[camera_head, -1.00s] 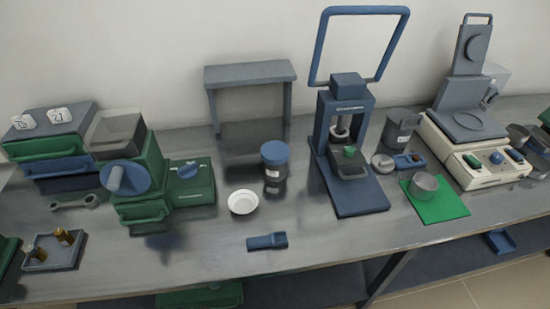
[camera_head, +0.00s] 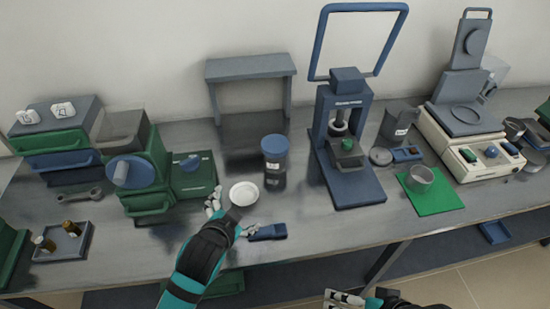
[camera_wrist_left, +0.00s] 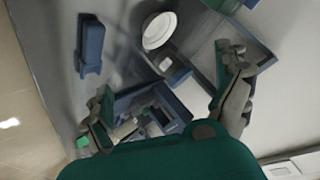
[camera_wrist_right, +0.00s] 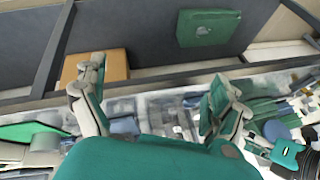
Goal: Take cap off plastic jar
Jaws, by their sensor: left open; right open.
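The plastic jar (camera_head: 273,178) stands upright on the bench in the head view, with a dark see-through body and a white label. Its blue cap (camera_head: 274,145) sits on top. My left gripper (camera_head: 232,216) is open and empty over the front of the bench, in front of the jar and to its left, apart from it.
A white dish (camera_head: 243,193) lies between my left gripper and the jar. A blue holder-like piece (camera_head: 268,232) lies right of that gripper. A blue press (camera_head: 352,190) stands right of the jar, a green furnace (camera_head: 150,170) to the left, and a grey stand (camera_head: 250,68) behind.

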